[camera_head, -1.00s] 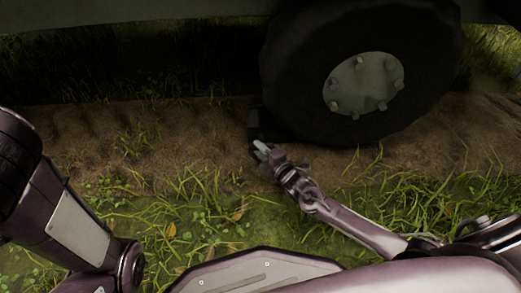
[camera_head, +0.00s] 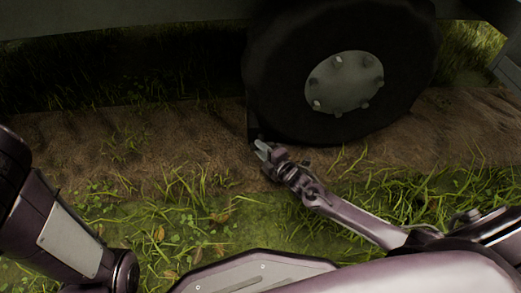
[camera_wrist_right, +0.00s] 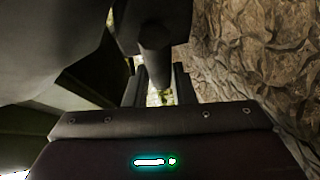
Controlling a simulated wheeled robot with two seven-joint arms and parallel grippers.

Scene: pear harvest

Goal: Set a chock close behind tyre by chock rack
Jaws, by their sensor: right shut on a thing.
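The big black tyre (camera_head: 275,75) with a grey bolted hub stands on the dirt track in the head view. A dark chock (camera_head: 253,124) sits low against or very near the tyre's left side; shadow hides whether they touch. My right gripper (camera_head: 263,150) is at the chock's near end, shut on it. In the right wrist view, a dark rounded bar (camera_wrist_right: 155,40), seemingly part of the chock, runs between my two fingers. My left arm shows at the left edge, but its gripper is out of view.
The vehicle's dark underside (camera_head: 120,25) hangs over the track at the top. The dirt track (camera_head: 150,150) left of the tyre is clear. Grass (camera_head: 190,215) covers the near ground. The chock rack cannot be made out.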

